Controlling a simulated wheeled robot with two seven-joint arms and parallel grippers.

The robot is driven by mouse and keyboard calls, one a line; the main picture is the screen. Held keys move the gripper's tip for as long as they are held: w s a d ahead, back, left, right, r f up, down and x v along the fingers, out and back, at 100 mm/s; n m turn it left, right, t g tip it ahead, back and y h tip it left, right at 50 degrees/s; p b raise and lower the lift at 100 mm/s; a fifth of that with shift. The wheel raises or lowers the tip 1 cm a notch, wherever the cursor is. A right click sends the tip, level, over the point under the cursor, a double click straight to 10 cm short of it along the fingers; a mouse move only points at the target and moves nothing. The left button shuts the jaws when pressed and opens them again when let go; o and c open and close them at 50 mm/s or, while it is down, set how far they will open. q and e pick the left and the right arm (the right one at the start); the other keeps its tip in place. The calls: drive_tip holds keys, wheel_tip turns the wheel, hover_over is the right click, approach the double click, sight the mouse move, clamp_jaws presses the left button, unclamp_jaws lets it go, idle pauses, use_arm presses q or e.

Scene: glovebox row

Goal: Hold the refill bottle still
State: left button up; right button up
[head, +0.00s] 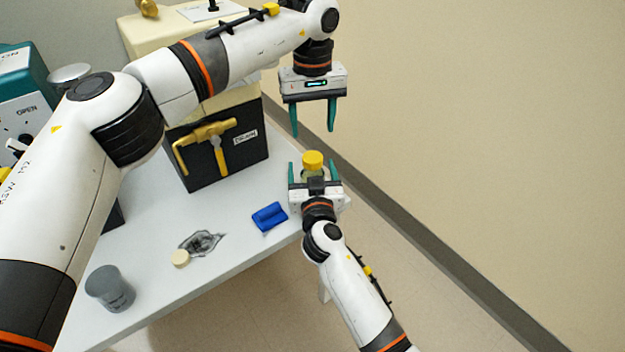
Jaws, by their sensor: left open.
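The refill bottle, with a yellow cap (313,160) and a pale greenish body (312,173), stands near the right end of the white table. My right gripper (314,166) comes from below, with one teal finger on each side of the bottle. Its palm hides the lower part of the bottle, and I cannot tell whether the fingers touch it. My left gripper (313,134) is open and empty, pointing down above the yellow cap with a gap between them.
A black box (245,155) with a brass-coloured handle stands behind. Open floor lies right of the table.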

sight(313, 157)
clamp_jaws()
idle(0.4)
use_arm(q)
drive_tip(key=shift+f, duration=0.15)
drive_tip(key=shift+f, duration=3.85)
